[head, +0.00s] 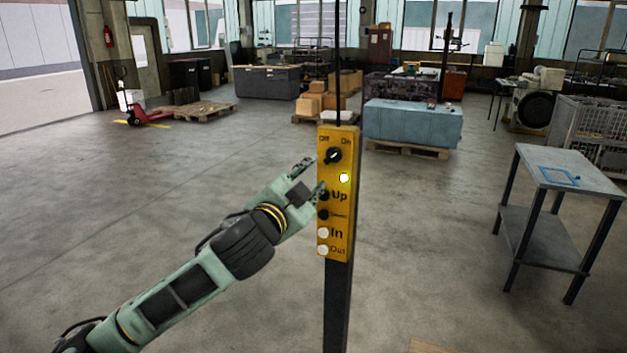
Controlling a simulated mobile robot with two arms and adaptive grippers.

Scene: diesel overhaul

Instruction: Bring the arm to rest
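My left arm comes in from the lower left, and its gripper (310,178) is at the left edge of a yellow control box (338,222). Its two fingers are apart with nothing seen between them. One fingertip overlaps the button beside "Up"; I cannot tell whether it touches. My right gripper is not in view.
A grey side table (569,172) with a blue outline on top stands at right. A dark post (337,300) rises below the box. Pallets, a blue-covered block (413,124), a red pallet jack (137,113) and a wire cage (590,130) stand farther back. The left floor is clear.

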